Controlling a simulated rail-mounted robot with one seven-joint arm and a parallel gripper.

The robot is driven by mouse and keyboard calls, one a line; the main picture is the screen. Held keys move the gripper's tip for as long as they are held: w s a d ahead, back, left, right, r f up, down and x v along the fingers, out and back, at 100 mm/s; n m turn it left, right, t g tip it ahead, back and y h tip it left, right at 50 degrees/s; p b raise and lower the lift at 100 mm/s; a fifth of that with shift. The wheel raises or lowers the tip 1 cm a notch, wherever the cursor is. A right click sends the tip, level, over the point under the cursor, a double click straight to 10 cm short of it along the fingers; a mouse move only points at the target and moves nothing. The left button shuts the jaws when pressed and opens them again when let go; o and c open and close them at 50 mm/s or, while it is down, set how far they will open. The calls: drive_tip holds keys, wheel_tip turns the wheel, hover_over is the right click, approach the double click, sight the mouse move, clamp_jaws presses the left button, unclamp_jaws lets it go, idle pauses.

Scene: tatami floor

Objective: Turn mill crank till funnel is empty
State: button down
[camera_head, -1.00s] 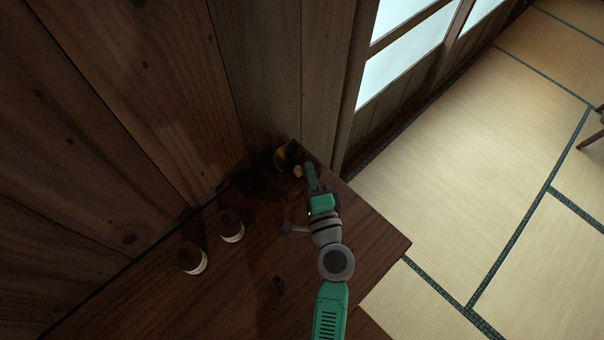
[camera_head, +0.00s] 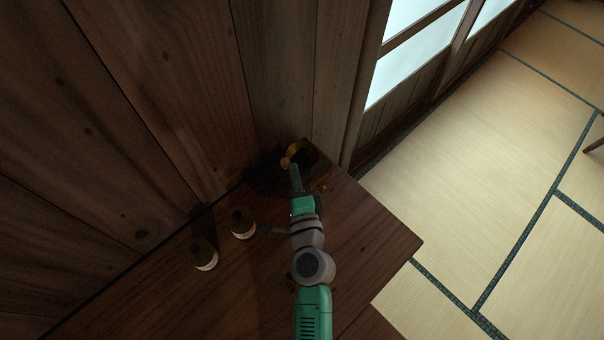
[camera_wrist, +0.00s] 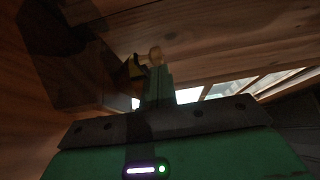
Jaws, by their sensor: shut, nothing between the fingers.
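The mill (camera_head: 307,152) is a dark shape with a yellow brass-coloured part (camera_head: 293,149) in the far table corner against the wall. The crank's light wooden knob (camera_head: 285,162) is at its front left. My gripper (camera_head: 292,172) is shut and empty, its green fingers at the knob. In the wrist view the knob (camera_wrist: 155,54) shows just beyond the fingertips (camera_wrist: 157,72), with the brass-coloured part (camera_wrist: 135,66) to its left. I cannot tell if fingers and knob touch. The funnel's contents cannot be made out in the shadow.
Two jars with dark tops and pale lower bands, a nearer one (camera_head: 205,254) and a farther one (camera_head: 242,223), stand left of my arm. The wooden wall (camera_head: 180,90) rises behind the table (camera_head: 370,240). The table's right part is clear; tatami lies beyond.

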drive_tip(key=shift+w+a, duration=0.1)
drive_tip(key=shift+a, duration=0.25)
idle(0.5)
